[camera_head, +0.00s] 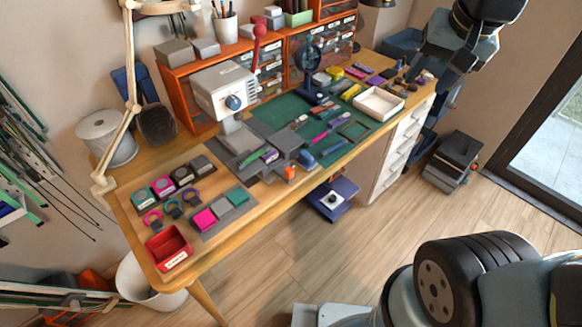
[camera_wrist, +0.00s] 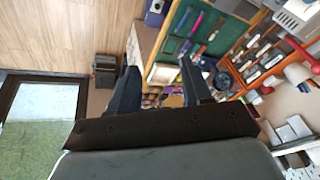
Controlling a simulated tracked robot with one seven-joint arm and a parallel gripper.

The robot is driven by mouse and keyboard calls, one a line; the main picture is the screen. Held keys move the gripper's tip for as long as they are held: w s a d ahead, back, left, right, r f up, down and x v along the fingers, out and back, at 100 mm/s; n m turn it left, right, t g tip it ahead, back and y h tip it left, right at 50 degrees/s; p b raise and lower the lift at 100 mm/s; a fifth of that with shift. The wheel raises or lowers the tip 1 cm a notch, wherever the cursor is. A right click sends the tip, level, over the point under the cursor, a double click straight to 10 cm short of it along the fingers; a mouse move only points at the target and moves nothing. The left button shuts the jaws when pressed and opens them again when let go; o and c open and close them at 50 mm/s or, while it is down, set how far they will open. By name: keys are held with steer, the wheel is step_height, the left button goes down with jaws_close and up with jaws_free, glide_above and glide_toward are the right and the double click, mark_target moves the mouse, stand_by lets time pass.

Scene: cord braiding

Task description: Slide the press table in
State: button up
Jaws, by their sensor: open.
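A press with a white head (camera_head: 222,88), a dark blue knob and a red-tipped lever stands at the middle of the workbench. Its grey press table (camera_head: 270,168) sits low at its front, with an orange part (camera_head: 290,173) on the side toward the bench's front edge. Whether the table is in or out is hard to tell. My gripper (camera_wrist: 160,66) is open and empty in the wrist view. In the head view my arm's end is at the upper right, above the bench's far right end and well away from the press table.
A green mat (camera_head: 280,112) with several tools and a white tray (camera_head: 378,103) lie right of the press. Colored pieces and a red bin (camera_head: 168,248) are at the left. Orange drawer racks (camera_head: 183,108) line the back. The floor in front is mostly clear.

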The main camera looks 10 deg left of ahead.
steer(key=w+a+f+m+g, duration=0.1)
steer(key=w+a+f, duration=0.25)
steer(key=a, duration=0.25)
steer(key=w+a+f+m+g, duration=0.1)
steer(key=w+a+f+m, duration=0.1)
steer(key=a+f, duration=0.25)
steer(key=m+g+h, duration=0.1)
steer(key=m+g, duration=0.1)
steer(key=m, duration=0.1)
glide_above(290, 169)
step_height(290, 169, down, 12)
steer(key=shift+s+f, duration=0.1)
steer(key=shift+f, duration=6.55)
jaws_close()
